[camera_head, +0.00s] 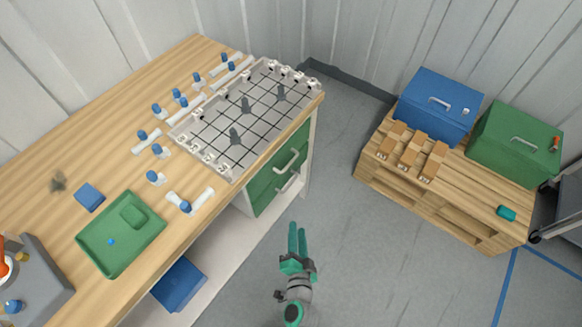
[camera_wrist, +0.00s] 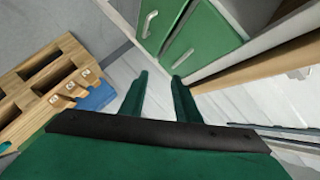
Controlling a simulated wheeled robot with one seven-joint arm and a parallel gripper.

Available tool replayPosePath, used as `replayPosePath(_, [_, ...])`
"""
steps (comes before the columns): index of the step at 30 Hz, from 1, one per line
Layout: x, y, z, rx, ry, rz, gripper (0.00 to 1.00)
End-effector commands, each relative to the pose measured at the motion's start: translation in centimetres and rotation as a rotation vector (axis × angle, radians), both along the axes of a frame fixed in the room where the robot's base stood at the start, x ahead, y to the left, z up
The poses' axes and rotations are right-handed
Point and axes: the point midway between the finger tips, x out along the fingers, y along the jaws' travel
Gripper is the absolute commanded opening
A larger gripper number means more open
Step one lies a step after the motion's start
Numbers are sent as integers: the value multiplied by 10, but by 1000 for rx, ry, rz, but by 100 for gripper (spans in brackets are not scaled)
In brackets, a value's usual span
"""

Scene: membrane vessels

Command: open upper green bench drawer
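The upper green drawer (camera_head: 299,143) is in the end of the wooden bench, just under its top, with a pale bar handle (camera_head: 287,162). It looks closed. The lower green drawer (camera_head: 263,199) is below it, also closed, with its own handle (camera_head: 288,183). In the wrist view the upper drawer front (camera_wrist: 212,38) is nearer the bench top, and the lower front (camera_wrist: 165,15) lies to its left. My gripper (camera_head: 297,228) is in front of and apart from the drawers. Its green fingers (camera_wrist: 159,88) are separated, with nothing between them.
The bench top (camera_head: 60,140) carries a grid tray, small blue-capped vessels and a green tray (camera_head: 120,262). A pallet (camera_head: 450,215) with blue and green boxes stands at right. The grey floor between bench and pallet is clear.

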Motion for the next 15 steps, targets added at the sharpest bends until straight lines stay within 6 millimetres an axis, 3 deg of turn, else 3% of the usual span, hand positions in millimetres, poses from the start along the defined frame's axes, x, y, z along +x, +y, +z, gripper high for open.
replayPosePath(1, [24, 0, -1, 64, -15, -3, 29])
replayPosePath(6, [88, 2, 1, 276, -47, 5, 29])
replayPosePath(9, [116, 3, 6, 370, -64, 14, 29])
replayPosePath(15, [144, 4, 14, 468, -84, 26, 29])
